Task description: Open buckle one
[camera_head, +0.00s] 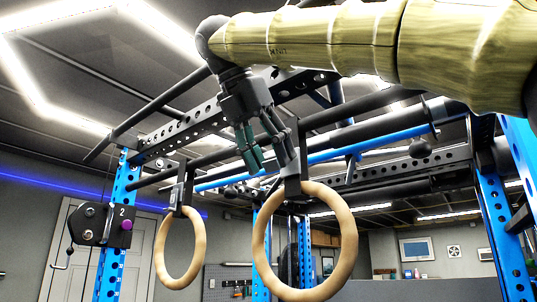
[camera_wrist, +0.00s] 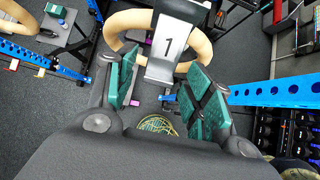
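Buckle one is a light grey plate marked "1" (camera_wrist: 168,48) at the top middle of the wrist view. A wooden ring (camera_wrist: 121,21) passes behind it there. In the head view the larger wooden ring (camera_head: 348,240) hangs below a dark strap and buckle (camera_head: 292,186). My gripper (camera_head: 263,155) is just left of this strap, fingers pointing down. In the wrist view its green-padded fingers (camera_wrist: 160,88) are spread, with the plate's lower end between and just beyond their tips. I cannot tell whether they touch it. The buckle's latch is not clearly visible.
A second wooden ring (camera_head: 161,250) hangs to the left from its own buckle (camera_head: 177,195). Black rack bars and a blue beam (camera_head: 330,153) run close behind my gripper.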

